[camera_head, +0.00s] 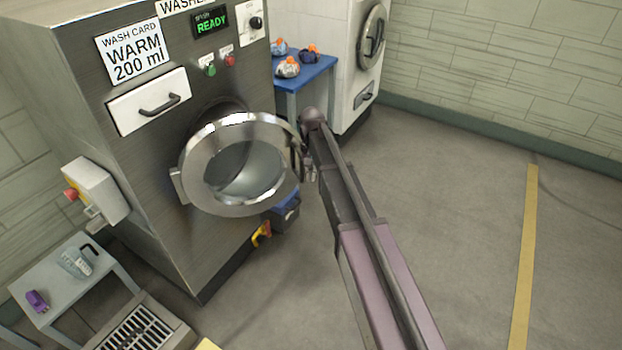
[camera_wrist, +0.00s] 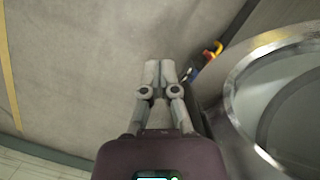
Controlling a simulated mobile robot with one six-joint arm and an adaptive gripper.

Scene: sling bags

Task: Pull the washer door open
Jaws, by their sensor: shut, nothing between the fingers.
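The washer (camera_head: 130,190) is a steel machine at the left of the head view. Its round door (camera_head: 190,165), with a chrome ring and glass, stands ajar, hinged on the left, with a dark gap behind its upper edge. The door ring also shows at the right of the wrist view (camera_wrist: 238,92). A dark handle seems to sit on the door's right edge, partly hidden by my arm. My gripper (camera_head: 311,176) is beside that right edge. In the wrist view my gripper (camera_wrist: 160,66) has its fingers together and empty, pointing past the door; contact cannot be told.
A blue table (camera_head: 312,72) with several bundles and a white machine (camera_head: 345,90) stand behind. A grey side table (camera_head: 50,300) and floor drain (camera_head: 140,325) are at lower left. A blue-and-yellow object (camera_head: 262,234) lies below the door. The floor at right is clear.

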